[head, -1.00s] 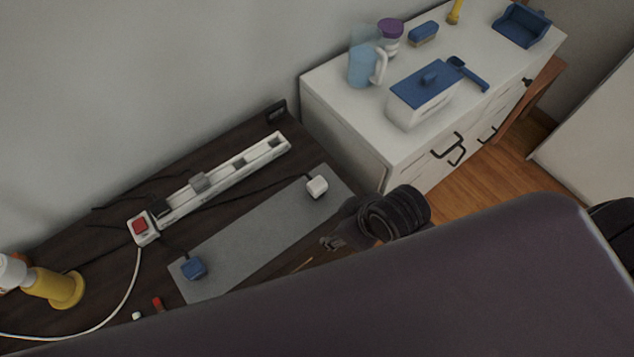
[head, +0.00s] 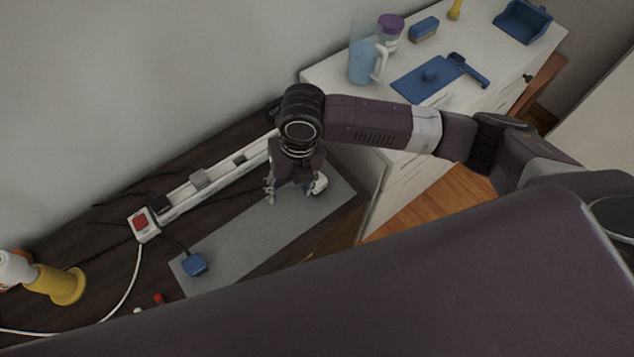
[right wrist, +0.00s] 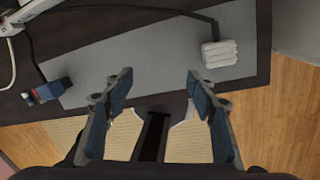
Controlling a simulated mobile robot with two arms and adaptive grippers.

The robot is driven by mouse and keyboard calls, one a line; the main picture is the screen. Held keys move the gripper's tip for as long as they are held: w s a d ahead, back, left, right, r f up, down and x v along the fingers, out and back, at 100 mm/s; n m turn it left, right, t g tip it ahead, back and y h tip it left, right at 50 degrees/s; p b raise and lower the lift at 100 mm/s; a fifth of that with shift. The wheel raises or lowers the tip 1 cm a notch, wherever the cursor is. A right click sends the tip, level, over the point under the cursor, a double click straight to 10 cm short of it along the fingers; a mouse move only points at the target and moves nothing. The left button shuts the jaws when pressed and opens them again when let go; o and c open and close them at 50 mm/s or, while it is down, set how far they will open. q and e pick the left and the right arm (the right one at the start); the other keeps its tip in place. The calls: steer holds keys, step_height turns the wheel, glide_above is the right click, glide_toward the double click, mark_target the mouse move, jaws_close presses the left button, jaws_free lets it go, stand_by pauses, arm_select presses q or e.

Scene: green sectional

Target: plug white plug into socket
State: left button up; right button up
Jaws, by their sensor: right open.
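The white plug (head: 320,184) lies on the grey mat (head: 232,235), partly behind my right gripper (head: 292,196) in the head view. In the right wrist view the white plug (right wrist: 219,53) shows whole, with its black cable, beyond and right of the fingertips. My right gripper (right wrist: 160,80) is open and empty, pointing down above the mat beside the plug. The white power strip (head: 212,180) lies behind the mat, with dark and grey pieces in it; my right wrist hides its far end. My left gripper is not in view.
A blue plug (head: 194,264) lies at the mat's near left end. The strip's red switch (head: 141,222) and white cable are at left, near a yellow-based object (head: 58,285). A white cabinet (head: 335,80) with a jug (head: 365,62) stands at the back right.

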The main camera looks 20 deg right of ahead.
mark_target(317, 179)
steer(key=w+d+n, duration=0.1)
steer(key=d, duration=0.1)
steer(key=w+d+n+h, duration=0.1)
steer(key=d, duration=0.1)
steer(key=w+d+r+n, duration=0.1)
steer(key=d, duration=0.1)
steer(key=shift+w+d+n+h, duration=0.3)
steer(key=shift+w+d+h, duration=0.05)
steer(key=shift+w+h, duration=0.05)
steer(key=shift+d+f, duration=0.1)
steer(key=shift+f, duration=0.1)
steer(key=f, duration=0.2)
steer(key=f+p, duration=0.1)
steer(key=f, duration=0.1)
steer(key=f+p, duration=0.1)
steer(key=f, duration=0.1)
steer(key=shift+d+f, duration=0.15)
steer(key=shift+d, duration=0.15)
steer(key=shift+f, duration=0.45)
steer(key=shift+c, duration=0.2)
steer(key=c, duration=1.2)
